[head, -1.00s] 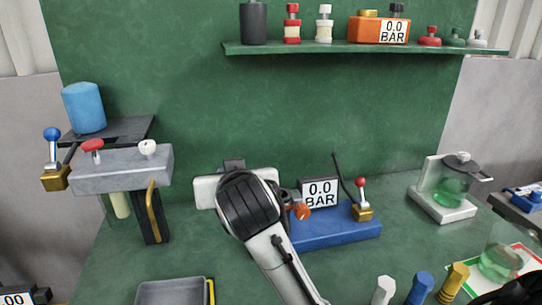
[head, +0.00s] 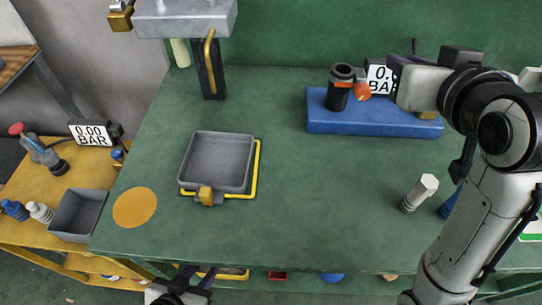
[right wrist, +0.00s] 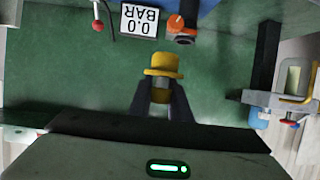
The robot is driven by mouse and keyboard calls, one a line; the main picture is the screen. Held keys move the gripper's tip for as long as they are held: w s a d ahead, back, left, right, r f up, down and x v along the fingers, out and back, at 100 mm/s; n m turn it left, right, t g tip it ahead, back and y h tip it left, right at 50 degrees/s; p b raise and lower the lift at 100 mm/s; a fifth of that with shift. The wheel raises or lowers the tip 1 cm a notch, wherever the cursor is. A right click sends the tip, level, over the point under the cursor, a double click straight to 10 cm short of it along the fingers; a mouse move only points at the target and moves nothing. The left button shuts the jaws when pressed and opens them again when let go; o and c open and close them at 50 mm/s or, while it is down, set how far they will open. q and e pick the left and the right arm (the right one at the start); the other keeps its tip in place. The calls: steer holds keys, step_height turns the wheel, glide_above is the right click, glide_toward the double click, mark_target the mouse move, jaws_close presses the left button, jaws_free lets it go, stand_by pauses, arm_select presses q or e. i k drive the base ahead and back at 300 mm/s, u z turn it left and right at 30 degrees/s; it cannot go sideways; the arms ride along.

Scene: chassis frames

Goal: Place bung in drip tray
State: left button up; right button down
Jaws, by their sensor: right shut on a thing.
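My right gripper (right wrist: 163,98) is shut on a yellow bung (right wrist: 163,66), which shows between its two dark fingers with its wide rim outward. In the head view my right gripper (head: 396,82) is held at the right, in front of the blue base; I cannot make out the bung there. The drip tray (head: 217,160) is a shallow grey square tray on the green bench, left of centre, empty, with a yellow edging and a brass knob at its front. My left gripper (head: 194,277) shows at the bottom edge, its dark fingers apart and empty.
A blue base (head: 350,123) with a black cylinder and a gauge stands at the back. An orange disc (head: 135,207) lies left of the tray. Bench between tray and pegs is clear.

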mark_target(218, 164)
steer(key=z, duration=0.45)
steer(key=k, duration=1.05)
steer(key=u, duration=0.9)
steer(key=i, duration=1)
